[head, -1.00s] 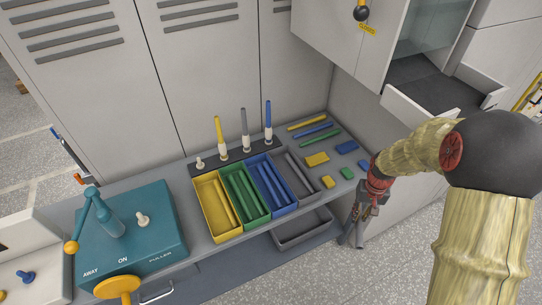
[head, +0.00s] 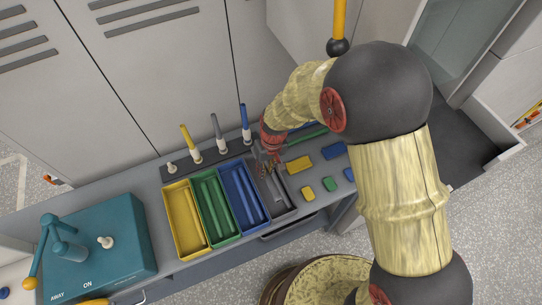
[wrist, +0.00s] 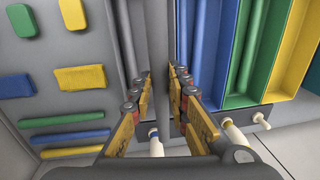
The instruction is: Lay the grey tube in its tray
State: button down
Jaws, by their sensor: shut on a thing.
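My gripper (head: 268,168) is over the grey tray (head: 291,211), at the right end of the tray row. In the wrist view, my gripper (wrist: 160,88) is shut on a grey tube (wrist: 158,40), which runs lengthwise between the fingers, in line with the trays. Another grey tube (wrist: 130,35) lies beside it in the grey tray. In the head view my gripper and wrist hide much of the held tube and the tray's far end. I cannot tell whether the held tube touches the tray floor.
Yellow (head: 186,222), green (head: 216,213) and blue (head: 245,199) trays with tubes stand to the left. Behind is a rack (head: 172,178) with upright tubes on bobbins. Coloured blocks (head: 299,164) and loose tubes lie right. A teal machine (head: 95,250) stands far left.

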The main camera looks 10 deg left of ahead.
jog(key=shift+f+b, duration=3.4)
jog(key=shift+f, duration=1.8)
jog(key=c, duration=1.6)
grip_release()
jog(key=shift+c, duration=0.2)
notch_tip(320, 180, up, 20)
jog(key=d+p, duration=0.2)
jog(key=p, duration=0.3)
jog(key=shift+w+d, duration=0.15)
jog(key=shift+w, duration=0.3)
